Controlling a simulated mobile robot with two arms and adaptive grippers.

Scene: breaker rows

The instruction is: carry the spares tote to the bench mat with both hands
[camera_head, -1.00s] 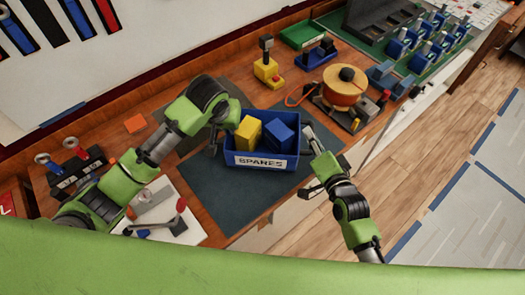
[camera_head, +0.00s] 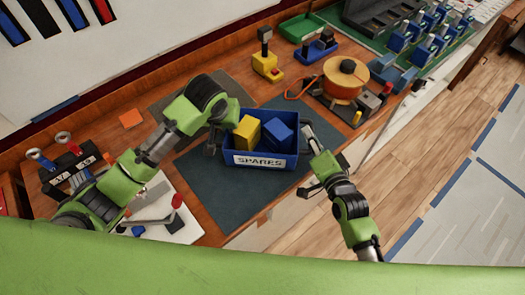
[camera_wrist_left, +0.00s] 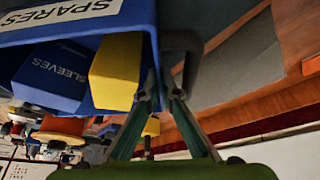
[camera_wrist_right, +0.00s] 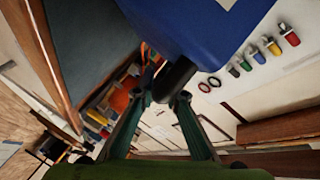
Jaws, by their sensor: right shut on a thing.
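The blue spares tote (camera_head: 262,160) with its white label is upright in the middle of the head view, over the dark bench mat (camera_head: 215,195). It holds a yellow box (camera_head: 247,132) and a blue box (camera_head: 277,138), marked SLEEVES in the left wrist view (camera_wrist_left: 50,75). My right gripper (camera_head: 308,143) is shut on the right end's dark handle (camera_wrist_right: 177,78). I cannot tell whether the tote's underside touches the mat.
A copper-coloured spool (camera_head: 345,80) and a yellow block with a lever (camera_head: 265,65) stand behind the tote. A green tray (camera_head: 302,27) is further back. A white board (camera_head: 180,225) with a red-tipped lever lies left of the mat. Bare mat shows in front.

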